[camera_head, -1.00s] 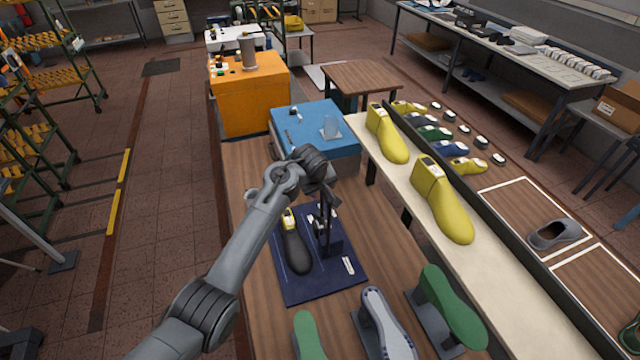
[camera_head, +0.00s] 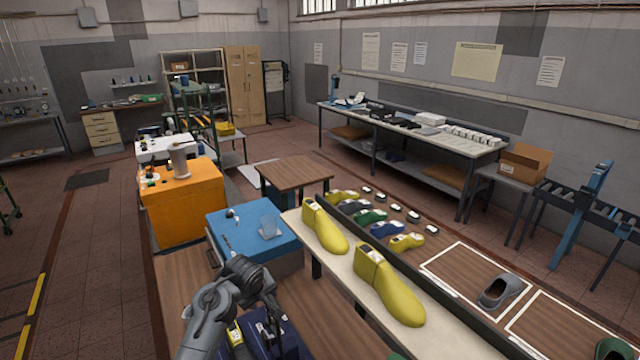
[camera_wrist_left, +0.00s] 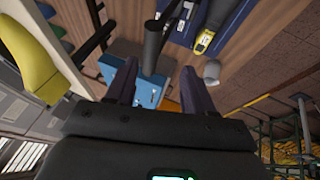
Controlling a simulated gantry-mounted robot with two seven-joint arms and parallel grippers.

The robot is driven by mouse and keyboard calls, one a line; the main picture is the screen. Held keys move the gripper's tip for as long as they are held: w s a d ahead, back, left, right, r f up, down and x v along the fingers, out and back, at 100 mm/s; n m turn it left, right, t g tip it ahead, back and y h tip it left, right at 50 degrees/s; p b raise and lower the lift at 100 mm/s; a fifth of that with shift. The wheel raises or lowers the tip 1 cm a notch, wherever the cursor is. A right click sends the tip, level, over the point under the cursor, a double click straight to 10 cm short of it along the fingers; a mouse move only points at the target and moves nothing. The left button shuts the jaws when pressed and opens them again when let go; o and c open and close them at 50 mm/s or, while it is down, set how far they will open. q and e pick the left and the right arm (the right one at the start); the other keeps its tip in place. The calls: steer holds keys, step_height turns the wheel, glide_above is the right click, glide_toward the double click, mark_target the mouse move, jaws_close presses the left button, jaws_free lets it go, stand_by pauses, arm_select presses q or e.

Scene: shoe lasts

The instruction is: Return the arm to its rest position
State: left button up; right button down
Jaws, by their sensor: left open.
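My left arm comes in at the bottom of the head view. Its gripper (camera_head: 270,312) is over the dark blue mat (camera_head: 292,345), partly cut off by the lower edge. In the left wrist view the two fingers (camera_wrist_left: 158,82) are spread with nothing between them. My right gripper is not in view.
A blue box-like unit (camera_head: 250,232) stands just beyond my left gripper, with an orange cabinet (camera_head: 185,205) behind it. Yellow lasts (camera_head: 388,290) stand on a pale strip to the right. A grey shoe (camera_head: 500,291) lies in a white-outlined area farther right.

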arm_select(q)
steer(key=s+f+m, duration=0.2)
steer(key=s+f, duration=0.2)
steer(key=s, duration=0.3)
steer(key=s+a+f+m+g+p, duration=0.1)
steer(key=s+f, duration=0.4)
steer(key=s, duration=0.3)
steer(key=s+f+m, duration=0.2)
steer(key=s+f, duration=0.2)
steer(key=s, duration=0.3)
steer(key=s+r+m, duration=0.1)
steer(key=s+m, duration=0.1)
steer(key=s, duration=0.9)
steer(key=s+r+m+g+p, duration=0.1)
steer(key=s+r+m, duration=0.1)
steer(key=s, duration=1)
steer(key=shift+m, duration=0.5)
steer(key=shift+s, duration=0.1)
